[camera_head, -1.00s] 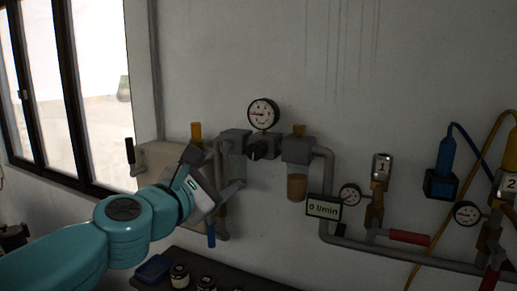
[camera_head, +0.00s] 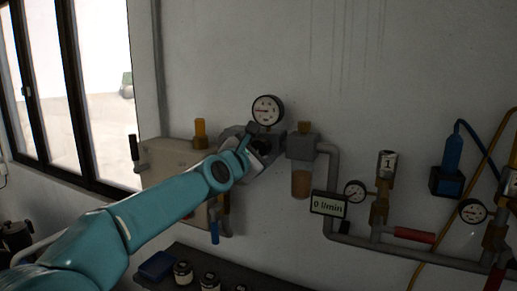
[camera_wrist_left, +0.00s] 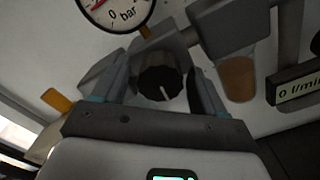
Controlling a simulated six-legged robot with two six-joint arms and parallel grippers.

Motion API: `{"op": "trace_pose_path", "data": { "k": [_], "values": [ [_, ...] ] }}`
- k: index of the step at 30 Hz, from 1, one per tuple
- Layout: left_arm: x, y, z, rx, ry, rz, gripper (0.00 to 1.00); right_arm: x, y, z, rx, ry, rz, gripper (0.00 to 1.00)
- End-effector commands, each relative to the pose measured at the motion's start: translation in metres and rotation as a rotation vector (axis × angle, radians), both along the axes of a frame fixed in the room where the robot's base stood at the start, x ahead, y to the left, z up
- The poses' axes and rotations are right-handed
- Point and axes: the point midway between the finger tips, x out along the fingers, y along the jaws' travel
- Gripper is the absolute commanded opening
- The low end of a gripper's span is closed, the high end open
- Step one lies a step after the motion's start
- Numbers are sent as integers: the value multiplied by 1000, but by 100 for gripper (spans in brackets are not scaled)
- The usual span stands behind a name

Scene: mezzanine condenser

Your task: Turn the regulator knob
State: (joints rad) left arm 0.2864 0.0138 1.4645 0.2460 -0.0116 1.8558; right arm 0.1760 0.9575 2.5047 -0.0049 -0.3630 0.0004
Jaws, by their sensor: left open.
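The regulator knob (camera_wrist_left: 160,84) is black and ribbed with a white mark, seen in the left wrist view between the two fingers of my left gripper (camera_wrist_left: 160,92). In the head view my left gripper (camera_head: 262,150) is at the regulator under the round pressure gauge (camera_head: 267,110) and covers most of the knob. The fingers are open, one on each side of the knob; I cannot tell whether they touch it. The gauge (camera_wrist_left: 115,8) is partly cut off in the wrist view. My right gripper is not in view.
Right of the regulator is a filter with a brown bowl (camera_head: 301,184), then a 0 l/min display (camera_head: 328,205) and grey pipe. A valve marked 1 (camera_head: 388,165) and blue tool (camera_head: 452,155) stand further right. A dark shelf with jars (camera_head: 183,272) is below.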

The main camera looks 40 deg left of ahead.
Motion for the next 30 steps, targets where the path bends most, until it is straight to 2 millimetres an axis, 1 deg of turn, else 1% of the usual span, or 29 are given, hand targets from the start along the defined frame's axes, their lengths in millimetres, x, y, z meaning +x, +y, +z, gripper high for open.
{"op": "trace_pose_path", "data": {
  "k": [7,8,9,11,12,22,26,30],
  "values": [
    [1,1,0,0,-1,1,72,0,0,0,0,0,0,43],
    [1,1,0,0,-1,1,62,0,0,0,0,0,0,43],
    [0,1,0,0,-1,1,49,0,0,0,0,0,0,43],
    [0,1,0,0,-1,1,29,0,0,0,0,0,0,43],
    [0,1,0,0,0,0,16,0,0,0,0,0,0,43],
    [0,1,0,29,10,1,16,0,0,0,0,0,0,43],
    [0,1,0,85,28,1,16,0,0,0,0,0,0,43],
    [0,1,0,178,57,1,16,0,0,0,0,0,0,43]
  ]
}}
